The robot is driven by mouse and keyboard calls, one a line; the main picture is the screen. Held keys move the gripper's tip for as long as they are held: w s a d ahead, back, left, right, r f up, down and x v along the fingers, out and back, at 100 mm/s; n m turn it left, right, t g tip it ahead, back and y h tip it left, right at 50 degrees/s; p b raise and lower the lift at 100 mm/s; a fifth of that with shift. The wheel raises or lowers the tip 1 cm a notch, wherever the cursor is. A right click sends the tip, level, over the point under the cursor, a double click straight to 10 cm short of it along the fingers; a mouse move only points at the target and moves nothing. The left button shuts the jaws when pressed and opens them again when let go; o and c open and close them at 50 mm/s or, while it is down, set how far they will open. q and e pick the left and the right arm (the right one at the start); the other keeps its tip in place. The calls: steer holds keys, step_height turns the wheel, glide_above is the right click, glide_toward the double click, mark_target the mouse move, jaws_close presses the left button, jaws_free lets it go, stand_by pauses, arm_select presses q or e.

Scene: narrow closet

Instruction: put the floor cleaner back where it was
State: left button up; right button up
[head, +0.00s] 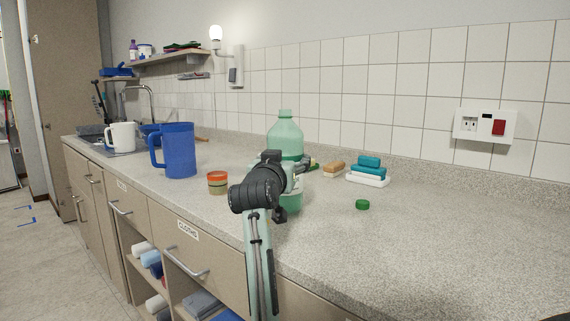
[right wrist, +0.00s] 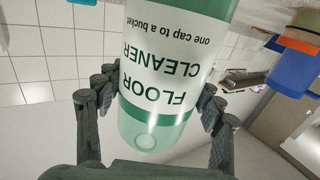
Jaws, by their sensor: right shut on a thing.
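The floor cleaner (head: 286,138) is a translucent green bottle with a white label, upright over the counter with no cap on its neck. My right gripper (head: 287,172) is around its lower middle, shut on it, and hides part of it. In the right wrist view the label of the floor cleaner (right wrist: 165,60) reads upside down, with a finger pad on each side. I cannot tell whether its base touches the counter. A green cap (head: 362,204) lies on the counter to the right of the bottle. My left gripper is out of view.
On the counter (head: 430,240), a blue pitcher (head: 178,152), a white mug (head: 121,136) and an orange-lidded jar (head: 217,183) stand left. A brush (head: 334,168) and a white dish with teal sponges (head: 367,177) lie behind. A wall shelf (head: 170,60) is back left. The front right counter is clear.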

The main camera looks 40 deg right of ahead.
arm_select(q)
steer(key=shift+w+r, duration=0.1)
arm_select(e)
steer(key=shift+f, duration=0.15)
steer(key=shift+f, duration=0.1)
steer(key=o, duration=1.4)
steer(key=shift+f, duration=0.1)
steer(key=o, duration=0.4)
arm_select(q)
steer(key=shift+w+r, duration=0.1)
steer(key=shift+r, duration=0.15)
